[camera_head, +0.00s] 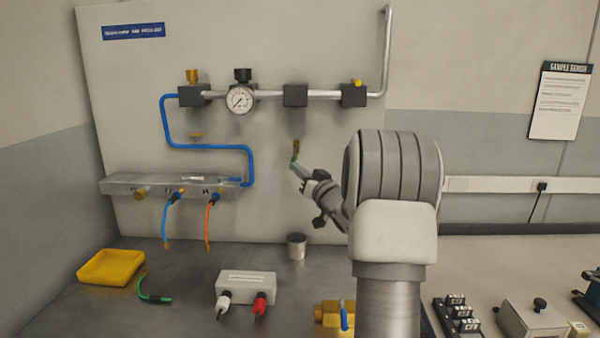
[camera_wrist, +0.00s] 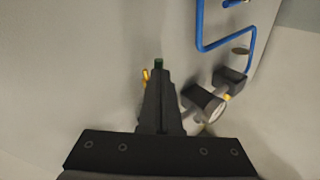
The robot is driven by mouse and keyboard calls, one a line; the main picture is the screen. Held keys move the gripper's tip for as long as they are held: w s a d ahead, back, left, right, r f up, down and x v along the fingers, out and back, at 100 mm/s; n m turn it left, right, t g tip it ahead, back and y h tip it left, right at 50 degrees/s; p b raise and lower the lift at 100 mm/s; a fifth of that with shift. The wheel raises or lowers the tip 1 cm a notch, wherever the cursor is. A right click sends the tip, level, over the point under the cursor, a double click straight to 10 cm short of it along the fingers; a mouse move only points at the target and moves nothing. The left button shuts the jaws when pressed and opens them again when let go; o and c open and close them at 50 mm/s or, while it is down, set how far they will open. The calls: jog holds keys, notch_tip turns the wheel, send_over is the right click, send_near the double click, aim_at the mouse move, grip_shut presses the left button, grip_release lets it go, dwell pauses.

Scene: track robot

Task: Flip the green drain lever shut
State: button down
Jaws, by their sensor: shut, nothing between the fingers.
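The green drain lever (camera_head: 294,158) is on the panel below the pipe, under a small brass fitting (camera_head: 297,146). My gripper (camera_head: 300,171) is shut and empty, with its tip close to the lower end of the lever. In the wrist view a small green piece of the lever (camera_wrist: 158,62) shows just past the tip of my gripper (camera_wrist: 158,74). The closed fingers hide the rest of it, and I cannot tell whether they touch it. A small yellow part (camera_wrist: 146,75) shows just left of the fingers.
The pipe with a pressure gauge (camera_head: 240,99) and several black blocks runs above. A blue tube (camera_head: 207,146) and a grey manifold (camera_head: 160,185) are to the left. A metal cup (camera_head: 297,246), yellow tray (camera_head: 110,267) and grey box (camera_head: 246,286) stand on the bench below.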

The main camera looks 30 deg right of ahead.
jog(key=shift+f, duration=0.1)
jog(key=w+a+m+h+b, duration=0.1)
jog(key=m+h+b, duration=0.2)
jog(key=m+b, duration=0.3)
jog(key=w+a+r+m+t+h+b, duration=0.1)
jog(key=m+h+b, duration=0.3)
jog(key=m+b, duration=0.1)
jog(key=w+a+r+m+h+b, duration=0.1)
jog(key=a+m+h+b, duration=0.1)
jog(key=m+b, duration=0.4)
jog(key=shift+r+m+t+h+b, duration=0.2)
jog(key=shift+m+t+h+b, duration=0.25)
jog(key=shift+h, duration=0.45)
